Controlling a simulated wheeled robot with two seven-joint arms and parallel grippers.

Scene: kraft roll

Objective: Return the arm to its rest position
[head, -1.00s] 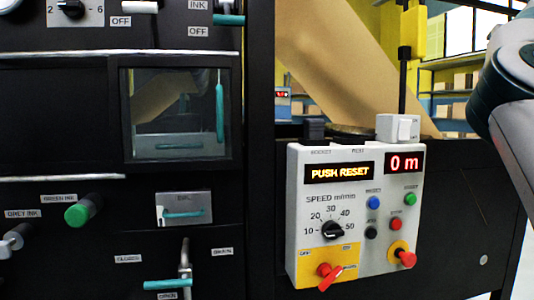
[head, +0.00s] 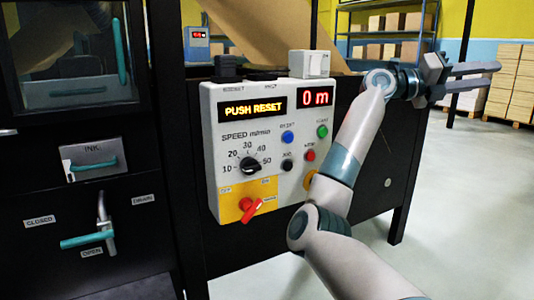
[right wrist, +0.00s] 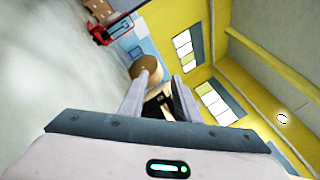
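My right arm (head: 350,150) rises from the bottom of the head view, in front of the right edge of the control panel (head: 215,130), and bends off to the right. My right gripper (head: 494,74) points right, beyond the panel, with its two fingers apart and nothing between them. In the right wrist view the fingers (right wrist: 160,82) also stand apart and empty, pointing into the room. My left gripper is not in view.
The panel reads PUSH RESET on its message display (head: 253,108) and 0 m on its counter (head: 316,96). A red switch (head: 252,208) sits low on it. Shelves with boxes (head: 390,22) and stacked cartons (head: 512,85) stand behind. The floor at right (head: 460,200) is open.

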